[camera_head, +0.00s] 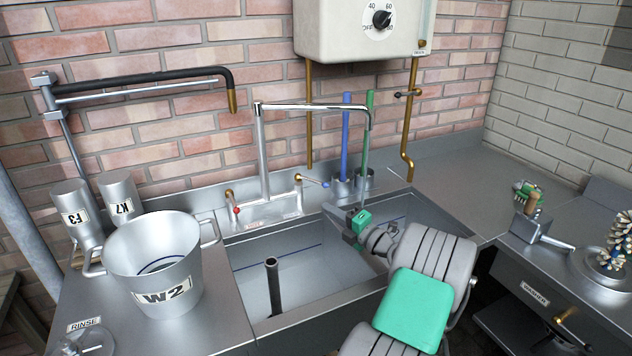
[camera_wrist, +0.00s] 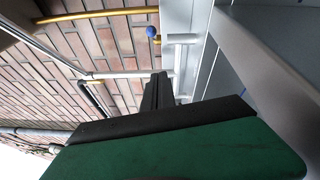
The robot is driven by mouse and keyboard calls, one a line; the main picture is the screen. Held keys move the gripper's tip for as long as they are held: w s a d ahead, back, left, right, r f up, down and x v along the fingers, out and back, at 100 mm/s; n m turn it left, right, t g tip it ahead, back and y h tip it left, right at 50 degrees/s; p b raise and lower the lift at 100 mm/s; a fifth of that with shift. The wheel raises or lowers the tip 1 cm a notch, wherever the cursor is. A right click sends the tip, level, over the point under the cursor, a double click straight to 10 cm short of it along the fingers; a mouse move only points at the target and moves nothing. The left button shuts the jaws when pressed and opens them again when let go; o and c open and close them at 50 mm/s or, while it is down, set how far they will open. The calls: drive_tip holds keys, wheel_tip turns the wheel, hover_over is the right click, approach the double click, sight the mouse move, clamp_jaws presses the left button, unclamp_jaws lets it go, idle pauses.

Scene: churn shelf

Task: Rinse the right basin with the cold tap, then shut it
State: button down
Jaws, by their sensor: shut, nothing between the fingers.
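The cold tap, with a blue-tipped lever (camera_head: 312,180), stands on the sink's back ledge; its blue knob also shows in the wrist view (camera_wrist: 151,31). My gripper (camera_head: 332,211) is shut and empty, in front of and below this lever, apart from it. Its dark fingers also show in the wrist view (camera_wrist: 158,88). The chrome swivel spout (camera_head: 310,106) points right, its outlet toward the right basin (camera_head: 425,213). My arm hides much of that basin. I cannot tell whether water runs, as a green handle lines up with the outlet.
The red-tipped tap (camera_head: 232,204) stands left of the spout. The left basin (camera_head: 300,268) holds a dark standpipe (camera_head: 272,285). A W2 pot (camera_head: 155,265) stands on the left counter. Blue (camera_head: 345,135) and green (camera_head: 369,110) handles rise from cups behind the sink. A heater (camera_head: 345,30) hangs above.

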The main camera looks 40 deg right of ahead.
drive_tip(key=w+d+r+p, duration=0.1)
drive_tip(key=w+d+p, duration=0.1)
drive_tip(key=w, duration=0.7)
drive_tip(key=shift+d, duration=0.75)
